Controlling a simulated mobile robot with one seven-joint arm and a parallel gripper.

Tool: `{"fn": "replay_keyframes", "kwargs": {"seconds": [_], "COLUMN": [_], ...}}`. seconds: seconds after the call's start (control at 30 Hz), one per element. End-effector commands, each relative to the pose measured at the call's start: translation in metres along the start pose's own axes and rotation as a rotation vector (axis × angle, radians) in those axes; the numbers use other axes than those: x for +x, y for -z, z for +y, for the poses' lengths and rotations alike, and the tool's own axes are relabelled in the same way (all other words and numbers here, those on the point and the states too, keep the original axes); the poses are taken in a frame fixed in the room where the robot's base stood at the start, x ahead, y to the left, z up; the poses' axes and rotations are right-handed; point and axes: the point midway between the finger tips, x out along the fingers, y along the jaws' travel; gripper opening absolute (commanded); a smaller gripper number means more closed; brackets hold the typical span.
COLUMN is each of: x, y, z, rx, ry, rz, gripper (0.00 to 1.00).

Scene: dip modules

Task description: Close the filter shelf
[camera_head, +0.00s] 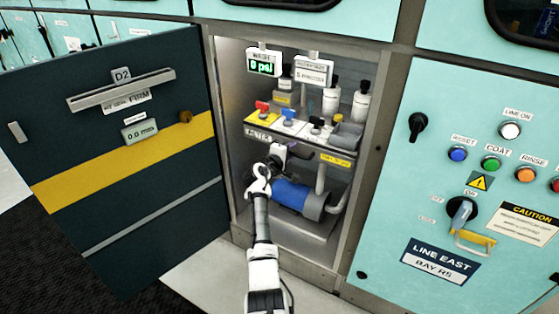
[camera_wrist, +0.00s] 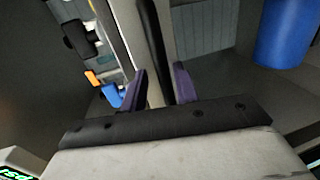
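The shelf (camera_head: 318,147) sits inside the open cabinet, with several coloured valves on top and yellow labels on its front edge; I take it to be the filter shelf. It seems to stand somewhat forward, but how far is unclear. My gripper (camera_head: 290,153) is at the shelf's front edge, above the blue cylinder. In the wrist view my gripper (camera_wrist: 160,88) has its two purple fingers apart, with a dark bar (camera_wrist: 152,40) running between them. The bar looks like part of the shelf front. Gaps show beside it, and contact cannot be told.
The dark cabinet door (camera_head: 120,190) stands swung open to the left. A blue cylinder (camera_head: 294,196) lies below the shelf; bottles (camera_head: 331,98) and hanging readouts are above. A teal control panel (camera_head: 450,150) is at right. Floor is open at lower left.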

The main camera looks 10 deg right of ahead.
Motion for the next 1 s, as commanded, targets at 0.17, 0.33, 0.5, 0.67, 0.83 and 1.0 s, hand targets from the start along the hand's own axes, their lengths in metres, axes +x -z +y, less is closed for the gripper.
{"fn": "replay_keyframes", "kwargs": {"seconds": [0.17, 0.33, 0.5, 0.67, 0.83, 1.0], "x": [-0.028, -0.064, -0.098, -0.121, -0.131, -0.132], "y": [0.002, 0.002, 0.002, 0.002, 0.002, 0.002], "z": [-0.004, -0.005, -0.005, -0.005, -0.006, -0.005], "rx": [-0.002, -0.003, -0.004, -0.003, -0.004, -0.004], "ry": [0.005, 0.007, 0.008, 0.009, 0.010, 0.010], "rz": [0.003, 0.003, 0.003, 0.003, 0.002, 0.002], "gripper": [0.30, 0.30, 0.30, 0.30, 0.30, 0.30]}}
